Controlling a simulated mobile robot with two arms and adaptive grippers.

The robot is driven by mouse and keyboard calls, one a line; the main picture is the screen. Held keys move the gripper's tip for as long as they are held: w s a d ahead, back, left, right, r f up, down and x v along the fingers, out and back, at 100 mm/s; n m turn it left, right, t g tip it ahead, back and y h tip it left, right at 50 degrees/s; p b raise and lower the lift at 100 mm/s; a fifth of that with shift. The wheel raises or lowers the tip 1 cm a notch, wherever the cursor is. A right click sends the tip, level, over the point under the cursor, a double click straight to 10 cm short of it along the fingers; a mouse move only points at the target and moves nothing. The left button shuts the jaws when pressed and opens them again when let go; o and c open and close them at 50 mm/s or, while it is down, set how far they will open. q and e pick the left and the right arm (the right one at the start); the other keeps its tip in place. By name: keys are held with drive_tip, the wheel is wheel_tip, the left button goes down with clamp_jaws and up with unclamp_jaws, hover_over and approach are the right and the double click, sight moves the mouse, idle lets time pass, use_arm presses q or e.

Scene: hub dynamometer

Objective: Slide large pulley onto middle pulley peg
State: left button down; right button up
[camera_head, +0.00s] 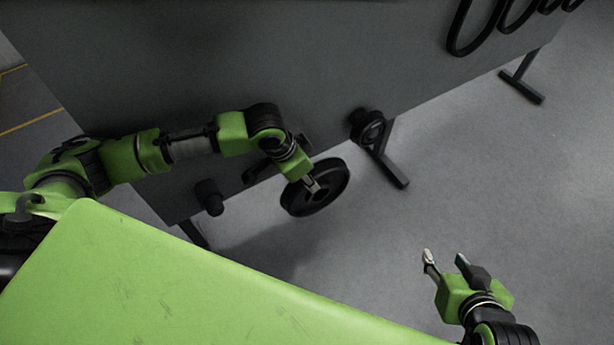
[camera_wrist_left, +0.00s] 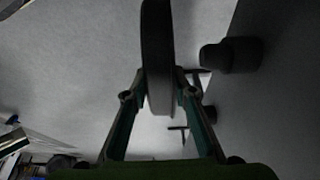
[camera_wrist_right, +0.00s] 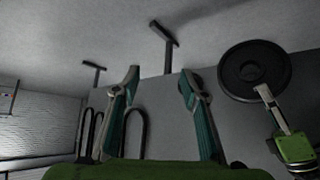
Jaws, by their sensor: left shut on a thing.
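The large pulley (camera_head: 328,198) is a black disc held off the front of the grey panel. My left gripper (camera_head: 312,184) is shut on its rim. The left wrist view shows the pulley (camera_wrist_left: 157,50) edge-on between the fingers, with a black peg (camera_wrist_left: 230,56) to its right, apart from it. In the head view one black peg (camera_head: 209,197) stands at the panel's lower left; a smaller black pulley (camera_head: 370,127) is mounted farther right. I cannot tell which peg is the middle one; my left arm covers part of the panel between them. My right gripper (camera_head: 445,259) is open and empty.
The grey panel (camera_head: 250,60) stands on legs with dark feet (camera_head: 390,167). Black belts (camera_head: 480,25) hang at its upper right. My green body covers the lower left. Open floor (camera_head: 480,160) lies around my right gripper.

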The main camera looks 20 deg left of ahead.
use_arm(q)
drive_tip(key=shift+w+r+p, duration=0.1)
drive_tip(key=shift+r+p, duration=0.05)
drive_tip(key=shift+p, duration=0.2)
use_arm(e)
drive_tip(key=shift+s+d+f+g+h, duration=0.1)
drive_tip(key=shift+s+d+f+g, duration=0.2)
drive_tip(key=shift+s, duration=0.35)
drive_tip(key=shift+s+d+f+g+h, duration=0.1)
drive_tip(key=shift+s+d+f+g, duration=0.15)
drive_tip(key=shift+s+f+g, duration=0.25)
drive_tip(key=shift+s+d+f+g+h, duration=0.1)
drive_tip(key=shift+s+d+f+g, duration=0.15)
drive_tip(key=shift+s, duration=0.5)
use_arm(q)
drive_tip(key=shift+w, duration=0.1)
use_arm(e)
drive_tip(key=shift+s, duration=0.1)
